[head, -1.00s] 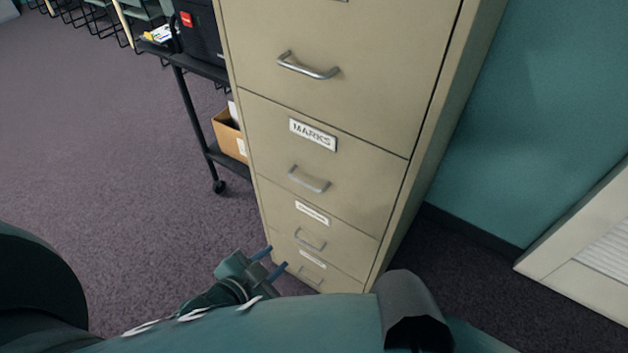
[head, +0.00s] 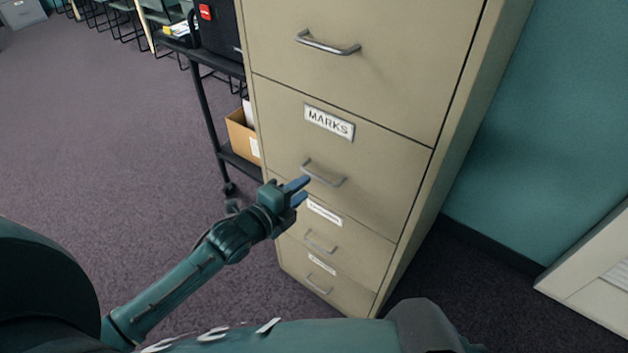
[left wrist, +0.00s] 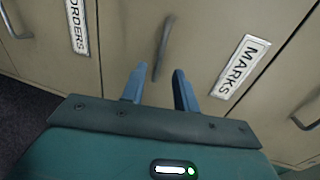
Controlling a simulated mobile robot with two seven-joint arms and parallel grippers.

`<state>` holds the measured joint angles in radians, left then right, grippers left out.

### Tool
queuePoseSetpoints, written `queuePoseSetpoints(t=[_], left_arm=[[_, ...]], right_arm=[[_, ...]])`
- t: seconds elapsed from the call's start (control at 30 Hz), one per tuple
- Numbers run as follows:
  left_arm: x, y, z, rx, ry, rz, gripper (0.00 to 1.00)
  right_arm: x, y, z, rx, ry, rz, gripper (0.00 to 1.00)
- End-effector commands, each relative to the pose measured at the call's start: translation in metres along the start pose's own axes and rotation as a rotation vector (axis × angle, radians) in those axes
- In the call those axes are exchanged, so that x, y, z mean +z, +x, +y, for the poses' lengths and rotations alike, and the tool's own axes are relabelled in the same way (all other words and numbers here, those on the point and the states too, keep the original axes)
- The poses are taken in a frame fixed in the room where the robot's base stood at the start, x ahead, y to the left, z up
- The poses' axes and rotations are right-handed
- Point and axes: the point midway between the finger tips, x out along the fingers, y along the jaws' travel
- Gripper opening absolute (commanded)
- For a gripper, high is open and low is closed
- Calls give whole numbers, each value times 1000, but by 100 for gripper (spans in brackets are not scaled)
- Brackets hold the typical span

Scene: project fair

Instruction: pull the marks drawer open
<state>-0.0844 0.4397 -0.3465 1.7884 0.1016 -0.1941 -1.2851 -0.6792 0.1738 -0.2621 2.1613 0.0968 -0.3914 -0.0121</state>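The marks drawer (head: 375,165) is shut, flush in the beige filing cabinet. Its MARKS label (head: 329,122) sits above a silver bar handle (head: 323,174). My left gripper (head: 299,190) is open and empty in front of the drawer, just below and left of the handle in the head view. In the left wrist view the label (left wrist: 240,66) is right of the fingers, and the handle (left wrist: 162,48) shows beyond and between the two blue fingertips (left wrist: 157,82). The fingers look apart from the handle. My right gripper is not in view.
Other shut drawers with handles lie above (head: 328,43) and below (head: 321,243). A black wheeled cart (head: 205,120) with a cardboard box (head: 243,135) stands left of the cabinet. A teal wall (head: 545,130) is at the right. Carpet at the left is clear.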

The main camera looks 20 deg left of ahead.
Motion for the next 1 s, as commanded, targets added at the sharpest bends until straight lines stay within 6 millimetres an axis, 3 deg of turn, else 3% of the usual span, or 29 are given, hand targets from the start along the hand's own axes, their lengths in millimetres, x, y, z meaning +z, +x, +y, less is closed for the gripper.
queuePoseSetpoints(t=[0.1,0.3,0.7,1.0], left_arm=[[0,25,-1,-2,-1,0,30],[0,48,0,0,-1,0,30],[0,55,0,0,-2,1,30],[0,55,0,0,-1,0,6]], right_arm=[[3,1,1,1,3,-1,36],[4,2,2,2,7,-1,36],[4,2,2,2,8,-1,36],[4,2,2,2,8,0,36]])
